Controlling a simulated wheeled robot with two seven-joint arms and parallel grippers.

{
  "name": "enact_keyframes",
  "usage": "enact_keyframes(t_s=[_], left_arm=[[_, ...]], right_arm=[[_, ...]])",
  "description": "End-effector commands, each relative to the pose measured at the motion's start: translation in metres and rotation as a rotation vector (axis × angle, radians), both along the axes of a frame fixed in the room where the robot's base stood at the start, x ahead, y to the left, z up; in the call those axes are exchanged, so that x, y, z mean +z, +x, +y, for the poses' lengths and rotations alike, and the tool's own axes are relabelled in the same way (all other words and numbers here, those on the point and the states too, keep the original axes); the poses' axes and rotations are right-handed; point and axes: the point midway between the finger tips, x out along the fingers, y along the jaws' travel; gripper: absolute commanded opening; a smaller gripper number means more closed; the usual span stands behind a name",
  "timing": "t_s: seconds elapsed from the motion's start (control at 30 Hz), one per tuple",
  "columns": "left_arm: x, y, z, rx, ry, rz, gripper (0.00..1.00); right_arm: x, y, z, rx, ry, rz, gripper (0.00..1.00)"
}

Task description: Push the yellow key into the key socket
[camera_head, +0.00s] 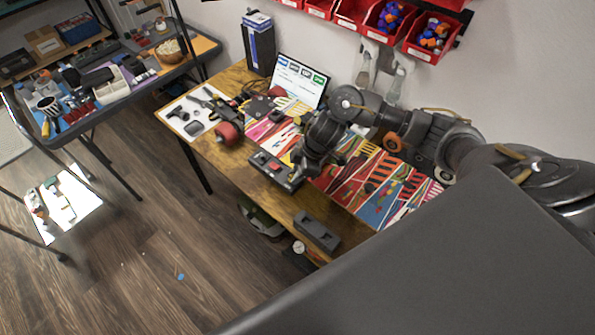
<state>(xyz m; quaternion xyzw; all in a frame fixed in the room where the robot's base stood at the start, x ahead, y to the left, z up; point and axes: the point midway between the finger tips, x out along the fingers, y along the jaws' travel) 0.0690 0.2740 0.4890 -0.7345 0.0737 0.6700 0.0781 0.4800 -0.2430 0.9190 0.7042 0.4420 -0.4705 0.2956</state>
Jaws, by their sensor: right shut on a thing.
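My right gripper (297,174) reaches in from the right and points down at the right end of a dark device (268,163) with red parts on its top. The device lies at the front edge of the wooden table. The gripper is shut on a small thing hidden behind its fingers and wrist. I cannot tell whether the held thing touches the device. My left gripper is not in view.
A grey block (316,231) lies at the table's front right. Red bins (429,39) hang on the wall. The colourful mat (374,186) is mostly clear.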

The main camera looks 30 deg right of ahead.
Motion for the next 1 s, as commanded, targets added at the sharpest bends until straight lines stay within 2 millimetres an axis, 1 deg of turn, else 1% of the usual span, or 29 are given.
enact_keyframes(t_s=[0.6, 0.8, 0.83, 1.0], left_arm=[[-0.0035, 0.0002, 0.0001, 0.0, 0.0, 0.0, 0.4], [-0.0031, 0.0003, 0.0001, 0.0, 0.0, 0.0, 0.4], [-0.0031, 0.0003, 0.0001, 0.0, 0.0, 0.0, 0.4], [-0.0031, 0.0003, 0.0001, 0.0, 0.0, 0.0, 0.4]], right_arm=[[-0.0084, -0.0004, 0.0001, -0.001, 0.0, 0.002, 0.0], [-0.0077, -0.0004, 0.0, -0.001, 0.0, 0.002, 0.0], [-0.0077, -0.0004, 0.0, 0.0, 0.0, 0.001, 0.25], [-0.0076, -0.0003, 0.0, 0.0, 0.0, 0.001, 0.46]])
